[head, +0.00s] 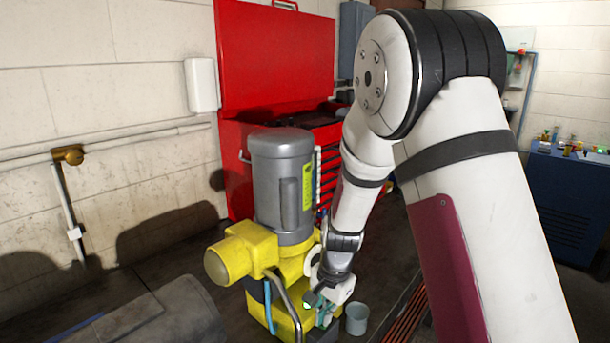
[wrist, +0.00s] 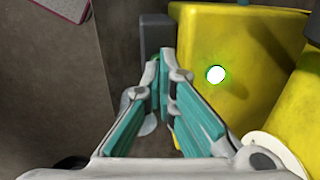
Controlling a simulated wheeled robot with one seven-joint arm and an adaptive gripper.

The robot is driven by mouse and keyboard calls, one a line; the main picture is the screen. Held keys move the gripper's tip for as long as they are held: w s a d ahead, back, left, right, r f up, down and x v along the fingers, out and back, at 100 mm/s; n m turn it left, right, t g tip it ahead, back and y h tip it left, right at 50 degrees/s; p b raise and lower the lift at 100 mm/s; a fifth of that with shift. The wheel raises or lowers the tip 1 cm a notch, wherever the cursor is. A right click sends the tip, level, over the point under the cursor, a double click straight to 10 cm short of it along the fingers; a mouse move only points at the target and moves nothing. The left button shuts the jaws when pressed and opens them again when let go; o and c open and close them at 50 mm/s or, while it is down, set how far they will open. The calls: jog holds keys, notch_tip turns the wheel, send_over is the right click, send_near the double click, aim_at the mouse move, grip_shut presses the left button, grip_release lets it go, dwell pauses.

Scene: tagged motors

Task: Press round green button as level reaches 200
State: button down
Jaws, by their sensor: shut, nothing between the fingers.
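The round button (wrist: 215,74) glows white with a green rim on a yellow face in the wrist view. A small green glow (head: 310,299) shows beside my gripper in the head view. The button belongs to the yellow base of a motor (head: 283,185) with a grey cylindrical body. My gripper (wrist: 163,58) is shut and empty; its teal-padded fingers meet at the tips. The tips appear just left of the button in the wrist view, apart from it in the picture; the depth between them is unclear. No readable level shows in either view.
A small grey cup (head: 357,319) stands right of the motor base. A red tool cabinet (head: 275,60) is behind the motor. A grey cylindrical part (head: 165,315) lies at the front left. A blue cabinet (head: 570,205) stands at the right.

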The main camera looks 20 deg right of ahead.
jog(key=shift+f, duration=0.35)
jog(key=shift+r, duration=0.1)
jog(key=shift+r, duration=0.55)
jog(key=shift+r+p, duration=1.45)
jog(key=shift+r, duration=1.55)
